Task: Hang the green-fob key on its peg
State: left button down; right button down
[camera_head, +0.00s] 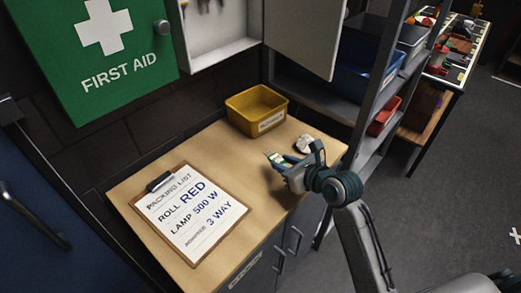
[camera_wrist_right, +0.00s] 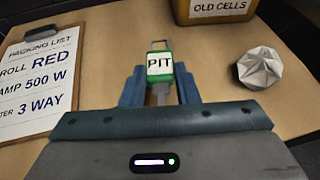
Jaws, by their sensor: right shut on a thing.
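The green-fob key (camera_wrist_right: 160,65) has a white label reading PIT. It is between the two fingers of my right gripper (camera_wrist_right: 160,90), which is shut on it, with the fob pointing away from my wrist. In the head view the right gripper (camera_head: 279,163) is over the right part of the wooden worktop (camera_head: 225,155), and the fob shows small at its tips. Whether the key touches the worktop I cannot tell. A white wall cabinet (camera_head: 222,48) stands open at the top; its upper inside is cut off, and no peg can be made out clearly. My left gripper is not in view.
A yellow OLD CELLS bin (camera_head: 257,112) stands at the worktop's back. A crumpled white lump (camera_wrist_right: 260,67) lies right of the key. A packing-list clipboard (camera_head: 191,211) lies at left. The cabinet door (camera_head: 308,38) hangs open beside shelves holding a blue bin (camera_head: 363,68).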

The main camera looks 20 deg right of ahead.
jog(key=shift+s+d+f+n+y, duration=0.2)
jog(key=shift+n+y, duration=0.1)
jog(key=shift+y, duration=0.1)
jog(key=shift+w, duration=0.1)
jog(key=p, duration=0.3)
send_over(255, 149)
jog(key=s, duration=0.1)
jog(key=shift+s+d+f, duration=0.15)
jog(key=shift+d+f, duration=0.1)
jog(key=shift+f, duration=0.4)
jog(key=shift+w+a+f+g+p, duration=0.15)
jog(key=shift+w+f+p, duration=0.2)
jog(key=shift+f+p, duration=0.2)
jog(key=shift+w+a+f+g+p, duration=0.15)
jog(key=shift+w+f+p, duration=0.2)
jog(key=shift+f+p, duration=0.5)
jog(key=shift+f, duration=0.2)
jog(key=shift+d, duration=0.1)
jog(key=shift+f, duration=0.15)
